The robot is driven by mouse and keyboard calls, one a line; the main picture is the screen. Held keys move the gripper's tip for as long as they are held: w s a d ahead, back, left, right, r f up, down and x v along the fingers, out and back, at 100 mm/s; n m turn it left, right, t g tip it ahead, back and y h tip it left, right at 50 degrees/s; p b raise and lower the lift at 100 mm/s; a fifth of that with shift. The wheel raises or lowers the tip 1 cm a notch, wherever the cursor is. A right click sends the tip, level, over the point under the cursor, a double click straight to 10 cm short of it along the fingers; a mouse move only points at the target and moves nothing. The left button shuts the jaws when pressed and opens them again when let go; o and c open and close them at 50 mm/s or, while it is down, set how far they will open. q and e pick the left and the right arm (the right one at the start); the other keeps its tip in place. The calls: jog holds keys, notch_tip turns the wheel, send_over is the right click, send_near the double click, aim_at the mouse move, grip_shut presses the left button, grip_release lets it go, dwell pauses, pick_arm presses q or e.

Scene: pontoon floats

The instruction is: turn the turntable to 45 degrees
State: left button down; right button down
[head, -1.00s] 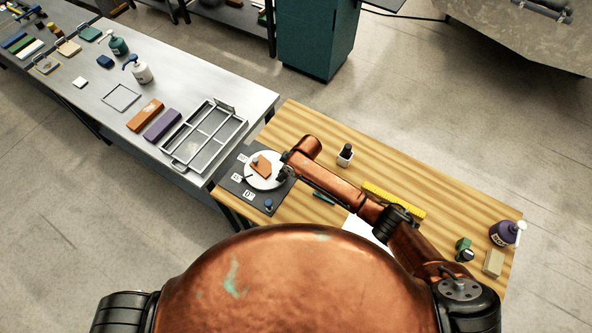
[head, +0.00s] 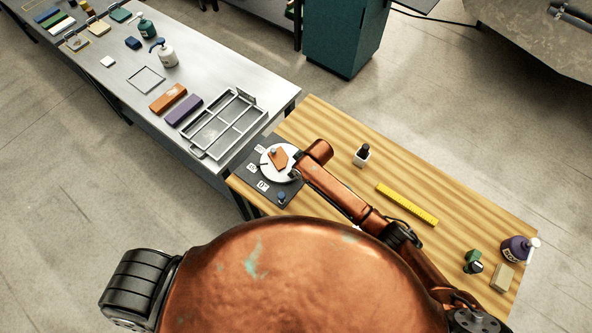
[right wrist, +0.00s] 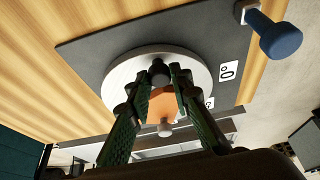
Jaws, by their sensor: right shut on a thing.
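The turntable is a pale round disc (head: 269,171) on a dark base plate (head: 287,189) at the left end of the wooden table. An orange piece (head: 278,158) and a small grey knob (head: 273,151) are on the disc. Printed angle labels (head: 263,185) lie along its edge; a 0° label (right wrist: 228,71) reads in the right wrist view. My right gripper (head: 295,173) is at the disc's right rim. In the right wrist view its fingers (right wrist: 160,82) are shut on a dark peg (right wrist: 159,68) at the rim. My left gripper is out of view.
A blue-topped peg (head: 281,197) stands on the base plate near the 0° label. A grey sectioned tray (head: 214,125) sits on the metal bench nearby. A dark-capped bottle (head: 362,156) and a yellow ruler (head: 407,204) lie beyond my right arm.

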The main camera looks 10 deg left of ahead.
jog(key=shift+a+r, duration=0.1)
jog(key=shift+a, duration=0.05)
jog(key=c, duration=1.7)
grip_release()
jog(key=shift+c, duration=0.2)
jog(key=v, duration=1.2)
